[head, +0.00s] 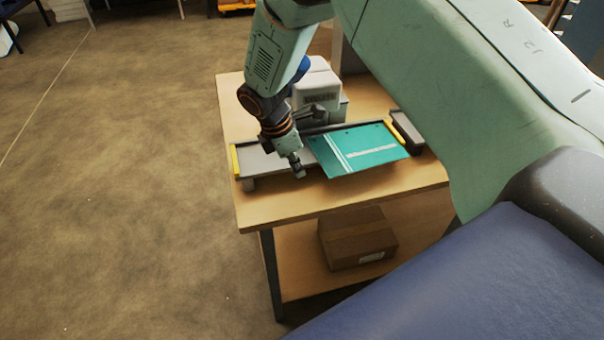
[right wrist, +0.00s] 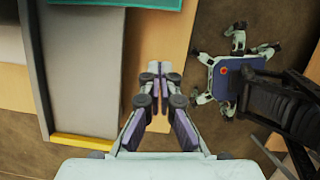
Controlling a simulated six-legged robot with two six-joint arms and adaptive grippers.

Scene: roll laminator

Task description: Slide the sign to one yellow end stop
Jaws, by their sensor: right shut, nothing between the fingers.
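The teal sign (head: 365,150) with white stripes lies on the right part of a grey tray (head: 256,162), its front edge hanging over the tray's front. One yellow end stop (head: 235,160) is at the tray's left end, with bare tray between it and the sign. The other yellow end stop (head: 391,131) is by the sign's right edge. My right gripper (head: 299,171) is shut and empty, just left of the sign, near the tray's front edge. In the right wrist view its fingertips (right wrist: 160,70) show apart from the sign (right wrist: 125,3). My left gripper is out of view.
A white-grey machine (head: 318,90) stands behind the tray on the wooden table (head: 345,197). A cardboard box (head: 357,238) lies on the lower shelf. Floor is open to the left of the table.

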